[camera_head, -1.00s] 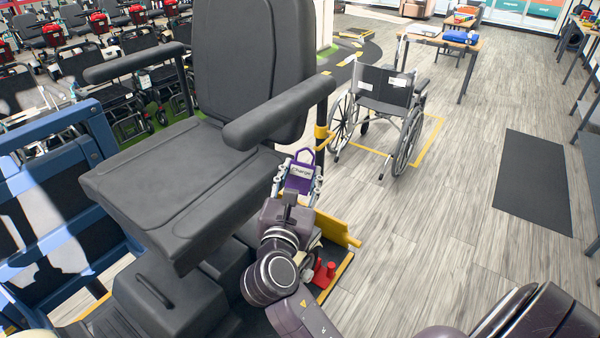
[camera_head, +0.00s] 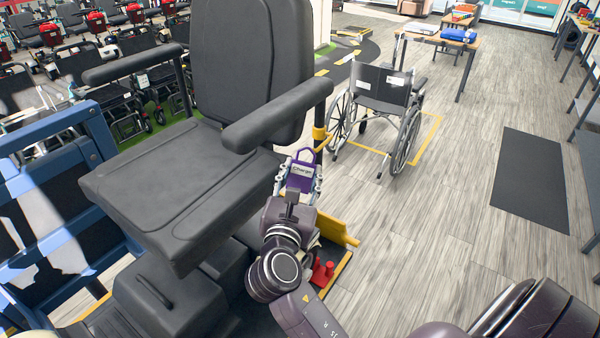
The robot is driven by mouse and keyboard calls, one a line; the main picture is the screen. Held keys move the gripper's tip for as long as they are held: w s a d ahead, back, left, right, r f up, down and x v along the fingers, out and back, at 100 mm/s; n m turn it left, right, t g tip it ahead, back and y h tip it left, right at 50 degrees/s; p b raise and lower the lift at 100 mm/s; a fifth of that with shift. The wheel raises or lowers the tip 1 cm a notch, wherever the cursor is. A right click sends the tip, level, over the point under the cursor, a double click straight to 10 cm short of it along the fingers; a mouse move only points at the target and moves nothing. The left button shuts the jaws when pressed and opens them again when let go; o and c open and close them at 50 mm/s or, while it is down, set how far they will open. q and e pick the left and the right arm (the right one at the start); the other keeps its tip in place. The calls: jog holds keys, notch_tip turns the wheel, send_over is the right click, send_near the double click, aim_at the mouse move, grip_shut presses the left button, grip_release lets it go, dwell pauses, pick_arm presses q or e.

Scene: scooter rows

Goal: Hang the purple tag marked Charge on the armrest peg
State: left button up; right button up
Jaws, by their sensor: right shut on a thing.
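The purple tag (camera_head: 301,178) has a white label reading Charge and a loop at its top. My right gripper (camera_head: 299,186) is shut on the tag and holds it upright, below and to the right of the near armrest. The near armrest (camera_head: 276,118) of the black scooter seat (camera_head: 185,190) runs toward the yellow-banded post (camera_head: 320,135) behind the tag. I cannot clearly make out a separate peg on the armrest. The tag looks apart from the armrest. My left gripper is not in view.
A wheelchair (camera_head: 383,100) stands on the floor at the back right. A blue frame (camera_head: 70,190) is at the left. A yellow-edged platform with a red part (camera_head: 322,270) lies below my right arm. Open wooden floor (camera_head: 440,215) is to the right.

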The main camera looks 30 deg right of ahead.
jog(key=shift+w+d+p, duration=0.35)
jog(key=shift+d, duration=0.45)
jog(key=shift+w+d+p, duration=0.2)
jog(key=shift+d+p, duration=0.3)
jog(key=shift+w+d+f+p, duration=0.2)
jog(key=shift+w+d+p, duration=0.1)
jog(key=shift+d, duration=0.35)
dwell(0.5)
jog(key=shift+f, duration=0.7)
dwell(0.4)
jog(key=o, duration=1)
jog(key=shift+s, duration=0.1)
